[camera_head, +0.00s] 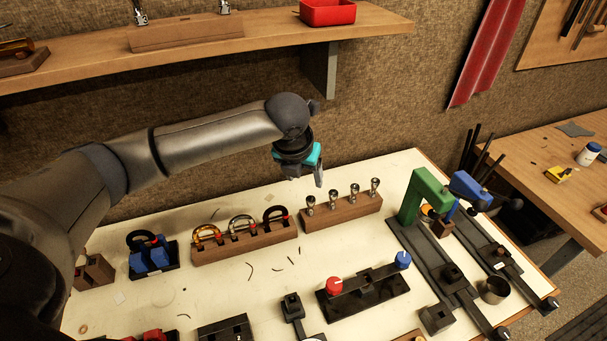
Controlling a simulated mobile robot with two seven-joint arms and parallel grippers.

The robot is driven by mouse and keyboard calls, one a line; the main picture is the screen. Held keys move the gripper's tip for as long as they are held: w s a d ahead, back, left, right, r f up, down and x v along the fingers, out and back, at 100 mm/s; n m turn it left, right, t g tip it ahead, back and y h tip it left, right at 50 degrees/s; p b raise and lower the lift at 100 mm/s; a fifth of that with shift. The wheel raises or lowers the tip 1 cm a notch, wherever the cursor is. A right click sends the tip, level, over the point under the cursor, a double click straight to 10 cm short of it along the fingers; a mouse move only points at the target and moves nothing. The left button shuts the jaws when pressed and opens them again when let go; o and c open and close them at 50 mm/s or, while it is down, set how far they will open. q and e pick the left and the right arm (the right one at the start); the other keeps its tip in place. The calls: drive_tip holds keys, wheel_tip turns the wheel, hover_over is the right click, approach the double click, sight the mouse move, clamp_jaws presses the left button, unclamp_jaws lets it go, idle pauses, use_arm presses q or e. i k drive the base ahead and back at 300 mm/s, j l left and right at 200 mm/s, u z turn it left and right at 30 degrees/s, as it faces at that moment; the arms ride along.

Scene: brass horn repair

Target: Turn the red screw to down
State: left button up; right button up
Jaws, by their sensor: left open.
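The red screw (334,286) is a round red knob on the left end of a black fixture (366,294) on the white table, in the front middle of the head view. A blue knob (403,260) stands on the fixture's right end. My left gripper (319,180) points downward above the back of the table, behind and well above the red screw. It is open with nothing seen between its fingers, and it does not touch the screw. My right gripper is not in view.
A wooden block with several metal pieces (341,213) stands just below my left gripper. A wooden block with shackles (245,244) is left of it. Green (424,192) and blue clamps stand right. Bare table lies between the blocks and the black fixture.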

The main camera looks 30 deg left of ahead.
sight(334, 286)
drive_tip(key=k+l, duration=0.45)
drive_tip(key=k, duration=0.15)
drive_tip(key=k+l, duration=0.95)
drive_tip(key=k, duration=0.2)
